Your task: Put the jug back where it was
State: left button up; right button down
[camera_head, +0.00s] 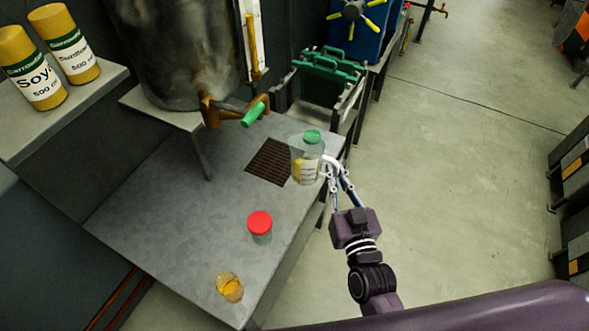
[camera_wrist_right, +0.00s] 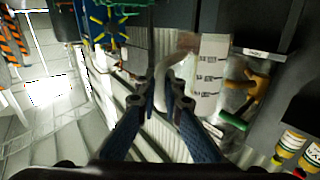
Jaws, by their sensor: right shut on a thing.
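The clear jug (camera_head: 305,167) with a green lid stands upright at the right edge of the grey metal table, beside the dark grate (camera_head: 268,162). Whether its base touches the table is hard to tell. My right gripper (camera_head: 332,174) is shut on the white handle at the jug's right side. In the right wrist view, the jug (camera_wrist_right: 208,78) with its marked label lies beyond the fingertips (camera_wrist_right: 162,97), with the pale handle between them. My left gripper is not in view.
A red-lidded jar (camera_head: 260,226) and a small container of amber liquid (camera_head: 230,288) stand on the table (camera_head: 165,215). A steel tank (camera_head: 190,50) with a green-handled tap (camera_head: 253,114) is behind the grate. Two yellow oil bottles sit on a shelf at upper left. Open floor lies to the right.

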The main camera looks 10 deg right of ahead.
jog(key=w+a+r+p, duration=0.25)
jog(key=w+p, duration=0.25)
jog(key=w, duration=0.6)
jog(key=shift+n+y, duration=0.3)
jog(key=shift+y, duration=0.1)
jog(key=shift+w+d+f+b, duration=0.15)
jog(key=shift+f+b, duration=3.1)
jog(key=shift+f, duration=0.05)
jog(key=shift+w+d+f+b, duration=0.1)
jog(key=shift+d+f+b, duration=0.1)
jog(key=shift+f+b, duration=3.1)
jog(key=shift+w+d+f+b, duration=0.15)
jog(key=shift+f+b, duration=3.1)
jog(key=shift+f, duration=0.05)
jog(key=shift+f, duration=0.15)
jog(key=c, duration=2.1)
grip_release()
jog(key=s, duration=0.8)
jog(key=s+d, duration=0.1)
jog(key=s, duration=0.3)
jog(key=shift+d, duration=0.1)
